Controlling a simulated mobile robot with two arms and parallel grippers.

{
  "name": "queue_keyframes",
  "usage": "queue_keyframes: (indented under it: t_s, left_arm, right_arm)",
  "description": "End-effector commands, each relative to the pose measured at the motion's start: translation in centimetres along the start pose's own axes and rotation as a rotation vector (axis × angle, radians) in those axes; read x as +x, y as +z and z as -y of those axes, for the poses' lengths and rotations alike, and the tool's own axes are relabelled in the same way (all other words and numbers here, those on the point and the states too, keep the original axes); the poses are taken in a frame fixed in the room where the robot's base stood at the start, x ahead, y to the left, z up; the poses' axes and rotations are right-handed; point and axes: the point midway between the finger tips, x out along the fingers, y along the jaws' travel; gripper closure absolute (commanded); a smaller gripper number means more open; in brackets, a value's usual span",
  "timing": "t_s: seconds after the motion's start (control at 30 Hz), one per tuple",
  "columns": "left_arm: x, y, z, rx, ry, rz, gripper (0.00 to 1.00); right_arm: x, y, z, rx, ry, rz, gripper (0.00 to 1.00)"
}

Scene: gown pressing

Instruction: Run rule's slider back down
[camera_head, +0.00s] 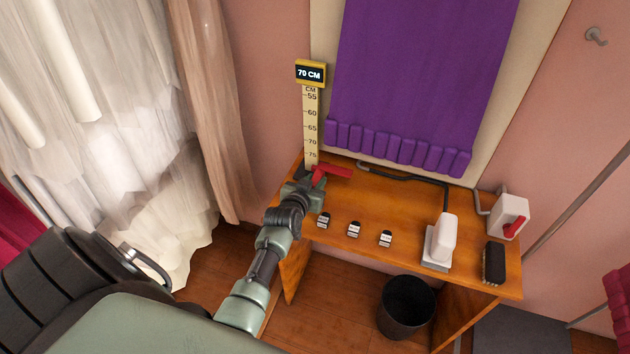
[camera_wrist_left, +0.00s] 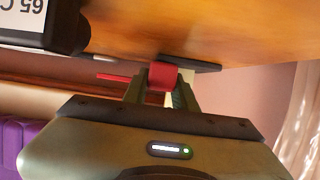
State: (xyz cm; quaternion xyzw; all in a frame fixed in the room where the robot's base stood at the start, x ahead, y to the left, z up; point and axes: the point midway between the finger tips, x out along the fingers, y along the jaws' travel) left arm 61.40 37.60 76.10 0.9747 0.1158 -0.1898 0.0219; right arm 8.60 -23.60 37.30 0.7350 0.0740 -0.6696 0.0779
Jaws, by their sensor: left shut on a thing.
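The rule (camera_head: 311,130) stands upright at the back left of the wooden table, with marks from 55 at the top to 75 near the bottom. Its display (camera_head: 310,73) reads 70 CM. The red slider (camera_head: 331,171) is low on the rule, below the 75 mark, with its pointer reaching right. My left gripper (camera_head: 312,178) is at the slider and partly covers it. In the left wrist view the fingers (camera_wrist_left: 162,90) are shut on the slider's red block (camera_wrist_left: 162,76). My right gripper is not in view.
Three small labelled blocks (camera_head: 354,229) stand along the table (camera_head: 400,205). A white iron (camera_head: 441,240), a black brush (camera_head: 494,262) and a switch box (camera_head: 508,217) are at the right. A purple gown (camera_head: 420,80) hangs behind. A black bin (camera_head: 406,305) stands below.

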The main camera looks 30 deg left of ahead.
Motion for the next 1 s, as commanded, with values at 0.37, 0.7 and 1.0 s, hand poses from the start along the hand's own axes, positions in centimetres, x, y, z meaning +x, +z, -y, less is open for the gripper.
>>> queue_keyframes:
  t_s: [0.37, 0.7, 1.0]
  left_arm:
    - [-0.1, 0.5, 0.0, 0.000, 0.001, 0.012, 0.51]
    - [-1.9, 0.4, 0.0, 0.000, 0.001, 0.009, 0.51]
    - [-6.5, 0.5, 0.0, 0.000, 0.001, 0.012, 0.51]
  right_arm:
    - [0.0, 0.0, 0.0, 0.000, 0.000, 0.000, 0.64]
    - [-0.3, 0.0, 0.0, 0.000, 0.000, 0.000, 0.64]
    - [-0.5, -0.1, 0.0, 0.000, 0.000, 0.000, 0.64]
